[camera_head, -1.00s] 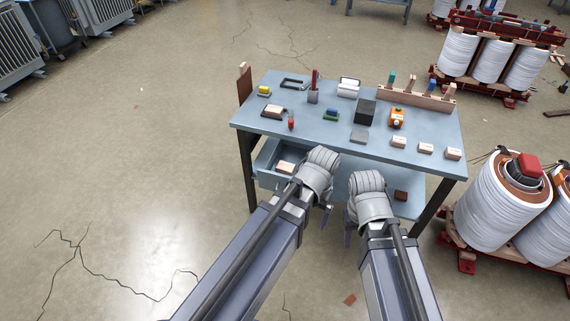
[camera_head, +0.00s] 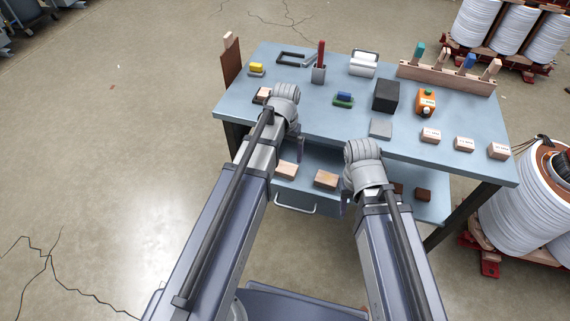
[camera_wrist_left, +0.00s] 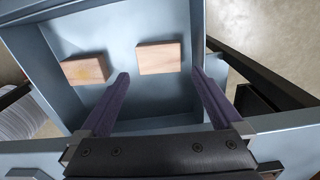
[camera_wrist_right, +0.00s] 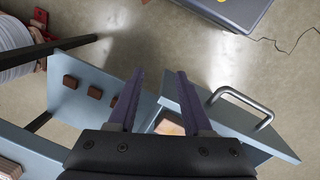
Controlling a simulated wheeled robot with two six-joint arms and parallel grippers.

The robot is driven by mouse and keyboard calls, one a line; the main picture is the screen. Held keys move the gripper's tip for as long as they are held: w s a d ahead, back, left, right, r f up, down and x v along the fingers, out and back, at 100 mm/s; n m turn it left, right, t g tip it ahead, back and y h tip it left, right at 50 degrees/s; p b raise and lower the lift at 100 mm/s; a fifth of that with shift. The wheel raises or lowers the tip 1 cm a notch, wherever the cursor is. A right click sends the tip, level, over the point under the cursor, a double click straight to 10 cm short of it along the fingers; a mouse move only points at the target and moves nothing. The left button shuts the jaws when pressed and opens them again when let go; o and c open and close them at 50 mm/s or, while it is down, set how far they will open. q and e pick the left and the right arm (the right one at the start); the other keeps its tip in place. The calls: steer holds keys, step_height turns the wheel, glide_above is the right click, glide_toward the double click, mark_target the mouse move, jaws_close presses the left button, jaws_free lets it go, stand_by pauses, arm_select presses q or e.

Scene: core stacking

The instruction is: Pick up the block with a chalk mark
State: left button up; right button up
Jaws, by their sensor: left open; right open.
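Two light wooden blocks lie apart in the open drawer: a left block (camera_head: 287,170) and a right block (camera_head: 326,180). In the left wrist view the right block (camera_wrist_left: 85,70) has a faint yellowish patch, while the left block (camera_wrist_left: 158,57) looks plain. I cannot tell for sure that the patch is chalk. My left gripper (camera_wrist_left: 160,73) is open and empty above the drawer, its fingers on either side of the left block in that view. My right gripper (camera_wrist_right: 159,73) is open and empty beside the drawer; a block (camera_wrist_right: 168,128) shows partly behind its finger.
The blue table (camera_head: 300,115) carries a black cube (camera_head: 386,95), an orange device (camera_head: 426,102), a grey plate (camera_head: 380,128) and several labelled wooden blocks (camera_head: 464,143). Brown blocks (camera_head: 423,194) lie on the lower shelf. The drawer has walls and a front handle (camera_head: 295,208).

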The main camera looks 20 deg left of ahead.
mark_target(286, 167)
arm_select(q)
steer(key=shift+f+b, duration=3.95)
steer(key=shift+b, duration=0.05)
steer(key=shift+r, duration=0.1)
steer(key=shift+c, duration=0.4)
steer(key=c, duration=1)
steer(key=shift+r, duration=0.1)
step_height(286, 167, up, 24)
steer(key=p, duration=2.4)
steer(key=shift+r+p, duration=0.1)
steer(key=shift+p, duration=0.2)
